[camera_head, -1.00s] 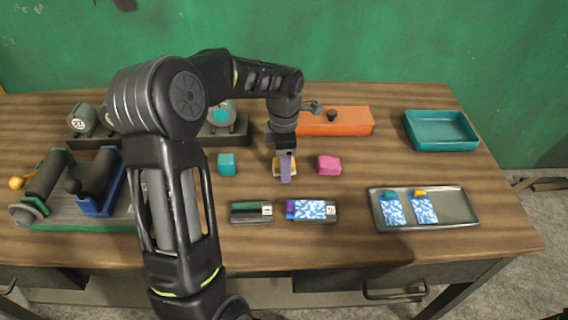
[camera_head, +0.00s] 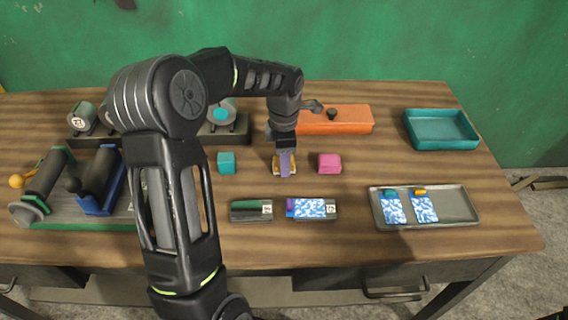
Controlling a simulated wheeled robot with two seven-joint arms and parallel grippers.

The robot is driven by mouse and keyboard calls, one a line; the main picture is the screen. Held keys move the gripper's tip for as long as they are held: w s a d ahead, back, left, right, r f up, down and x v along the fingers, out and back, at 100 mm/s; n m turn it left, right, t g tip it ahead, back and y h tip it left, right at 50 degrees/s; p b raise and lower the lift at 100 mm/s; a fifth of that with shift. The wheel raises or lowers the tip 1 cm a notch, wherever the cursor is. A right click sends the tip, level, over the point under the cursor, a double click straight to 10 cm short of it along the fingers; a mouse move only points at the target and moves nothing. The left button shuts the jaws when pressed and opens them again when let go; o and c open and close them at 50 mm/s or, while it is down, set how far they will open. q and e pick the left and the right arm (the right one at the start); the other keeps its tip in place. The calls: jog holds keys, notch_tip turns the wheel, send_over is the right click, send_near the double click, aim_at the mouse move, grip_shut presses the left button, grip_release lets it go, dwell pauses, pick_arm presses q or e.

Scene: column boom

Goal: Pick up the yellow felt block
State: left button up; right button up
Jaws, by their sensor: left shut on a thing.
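The yellow felt block (camera_head: 276,168) is on the wooden table or just above it, between a teal block (camera_head: 227,163) and a pink block (camera_head: 330,163). My left gripper (camera_head: 284,168) points down over the yellow block and is shut on it; its purple-grey finger hides much of the block. I cannot tell whether the block is clear of the table. My right gripper is not in view.
A metal tray (camera_head: 455,207) with two blue-patterned cards is at the right. Behind it is a teal bin (camera_head: 442,143). An orange box (camera_head: 345,121) stands behind the blocks. Two dark holders, one with a patterned card (camera_head: 307,208), lie in front. Rollers crowd the left.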

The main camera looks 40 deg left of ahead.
pick_arm(q)
grip_shut()
notch_tip(320, 180, up, 10)
jog(key=shift+r+b, duration=0.1)
jog(key=shift+b, duration=0.35)
dwell(0.6)
